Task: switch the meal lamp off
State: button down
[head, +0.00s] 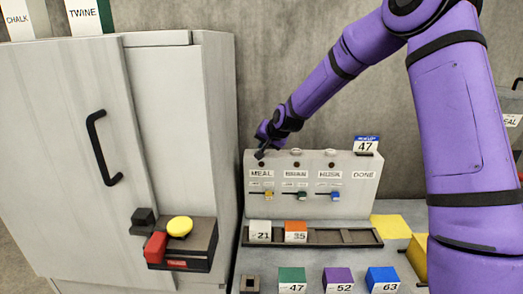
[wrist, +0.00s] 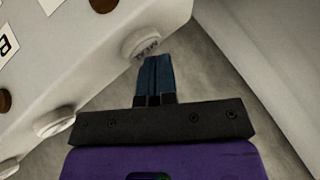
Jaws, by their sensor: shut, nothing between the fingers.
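The meal lamp is the dark brown disc (wrist: 103,5) at the top edge of the wrist view, on the sloping face of the pale panel (head: 352,196); it looks unlit. A round white button marked MEAL (wrist: 142,44) sits on the panel's top edge; in the head view my gripper covers it. My gripper (head: 261,154) is at the panel's upper left corner, above the MEAL label (head: 261,174). In the wrist view its blue fingers (wrist: 157,62) are shut and empty, with their tips right at the button's rim. I cannot tell whether they touch it.
Two more white buttons (head: 295,152) and dark lamps (head: 331,164) continue along the panel. A slotted rack (head: 345,237) with white and orange blocks stands in front, with several coloured blocks (head: 338,278) nearer. A grey cabinet (head: 170,100) stands close on the left.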

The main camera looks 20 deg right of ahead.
dwell(0.5)
jog(key=shift+r, duration=3.3)
